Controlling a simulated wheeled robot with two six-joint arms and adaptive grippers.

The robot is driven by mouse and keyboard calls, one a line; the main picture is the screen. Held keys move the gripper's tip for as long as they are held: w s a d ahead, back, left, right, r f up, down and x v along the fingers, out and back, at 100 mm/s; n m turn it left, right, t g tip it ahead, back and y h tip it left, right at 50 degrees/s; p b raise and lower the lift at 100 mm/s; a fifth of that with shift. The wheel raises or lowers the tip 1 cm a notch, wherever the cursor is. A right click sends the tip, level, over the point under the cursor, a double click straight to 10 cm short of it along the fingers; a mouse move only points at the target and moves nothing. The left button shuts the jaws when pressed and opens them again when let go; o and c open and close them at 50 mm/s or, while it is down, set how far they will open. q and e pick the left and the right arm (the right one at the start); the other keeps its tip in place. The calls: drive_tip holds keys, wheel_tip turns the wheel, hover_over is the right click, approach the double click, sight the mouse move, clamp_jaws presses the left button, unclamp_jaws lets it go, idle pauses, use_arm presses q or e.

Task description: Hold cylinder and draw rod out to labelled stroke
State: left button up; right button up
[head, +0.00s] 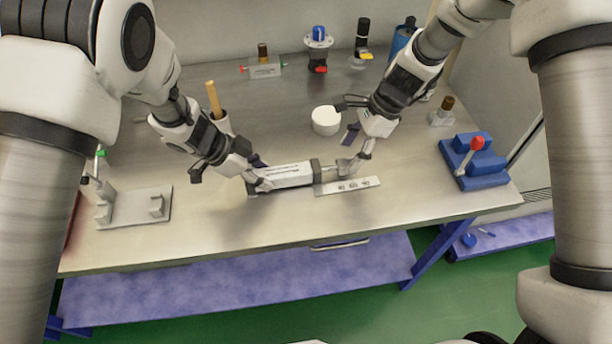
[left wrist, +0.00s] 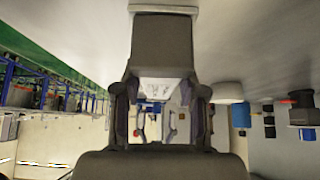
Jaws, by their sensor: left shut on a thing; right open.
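The cylinder (head: 290,174) has a pale body with dark end caps and lies level above the front of the workbench. My left gripper (head: 264,183) is shut on its left part. In the left wrist view, the cylinder (left wrist: 163,45) shows as a large dark end cap and pale body between the fingers of my left gripper (left wrist: 160,95). My right gripper (head: 349,166) is open beside the cylinder's right end, where the rod comes out. A pale label strip (head: 347,186) with dark marks lies just below.
An empty grey cradle (head: 134,208) stands on the bench (head: 230,225) at left. A white round pot (head: 325,121) stands behind the cylinder. A blue fixture with a red knob (head: 473,163) is at right. Small pneumatic parts (head: 265,67) line the back. The front edge is clear.

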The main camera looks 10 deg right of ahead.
drive_tip(key=shift+v, duration=0.85)
use_arm(q)
drive_tip(key=o, duration=1.1)
drive_tip(key=shift+o, duration=0.2)
use_arm(e)
drive_tip(key=v, duration=1.2)
use_arm(q)
drive_tip(key=v, duration=1.2)
drive_tip(key=shift+d, duration=0.1)
